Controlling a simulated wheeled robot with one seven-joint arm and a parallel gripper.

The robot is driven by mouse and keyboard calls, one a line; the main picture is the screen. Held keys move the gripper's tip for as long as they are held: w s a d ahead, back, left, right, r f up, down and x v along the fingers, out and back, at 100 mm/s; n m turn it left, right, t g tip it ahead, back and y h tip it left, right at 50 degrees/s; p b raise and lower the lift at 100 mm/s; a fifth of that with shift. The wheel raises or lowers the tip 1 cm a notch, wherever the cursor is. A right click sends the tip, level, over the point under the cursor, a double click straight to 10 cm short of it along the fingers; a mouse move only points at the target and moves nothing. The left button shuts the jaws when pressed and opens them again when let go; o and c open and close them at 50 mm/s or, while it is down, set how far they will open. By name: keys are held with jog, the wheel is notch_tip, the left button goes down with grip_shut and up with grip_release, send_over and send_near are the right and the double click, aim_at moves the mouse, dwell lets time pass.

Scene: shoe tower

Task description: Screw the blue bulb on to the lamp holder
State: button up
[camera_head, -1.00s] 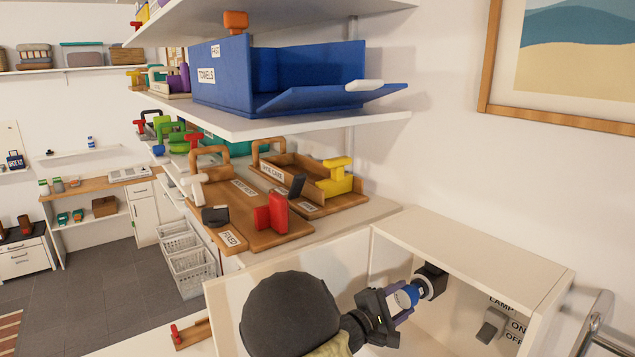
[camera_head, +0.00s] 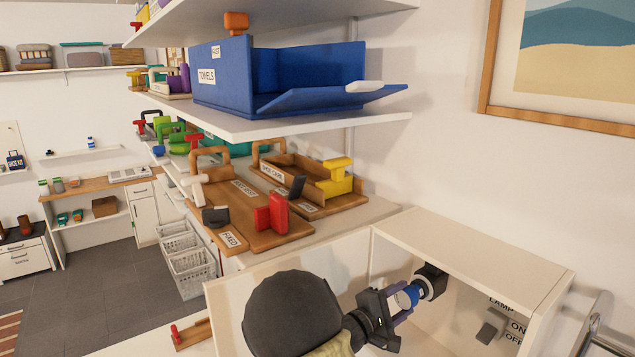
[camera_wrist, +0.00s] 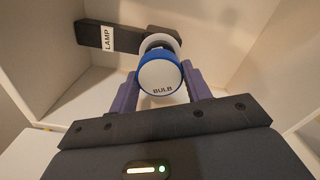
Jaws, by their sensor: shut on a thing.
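The blue bulb (camera_head: 409,295) has a white face marked BULB and a blue band; its face also shows in the wrist view (camera_wrist: 160,77). My gripper (camera_head: 402,300) is shut on it, with a purple finger on either side in the wrist view (camera_wrist: 160,88). The black lamp holder (camera_head: 431,280) sits on the inner wall of the white box, right behind the bulb. In the wrist view its dark arm (camera_wrist: 90,37) bears a LAMP label. The bulb is lined up with the holder and appears to touch it; the thread is hidden.
The white box (camera_head: 470,247) has walls around my gripper. A grey switch (camera_head: 491,326) with ON and OFF labels is on its right inner wall. Wooden trays (camera_head: 250,225) lie on the counter to the left, and a blue bin (camera_head: 225,75) stands on the shelf above.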

jog(key=shift+d+r+m+b, duration=0.1)
jog(key=shift+m+b, duration=0.6)
jog(key=shift+m, duration=1.8)
jog(key=o, duration=0.7)
jog(key=shift+c, duration=0.2)
jog(key=shift+o, duration=0.6)
jog(key=shift+d, duration=0.15)
jog(key=shift+w, duration=0.1)
jog(key=shift+s+a, duration=0.35)
jog(key=shift+a, duration=0.25)
jog(key=b+v, duration=0.5)
jog(key=v, duration=1.1)
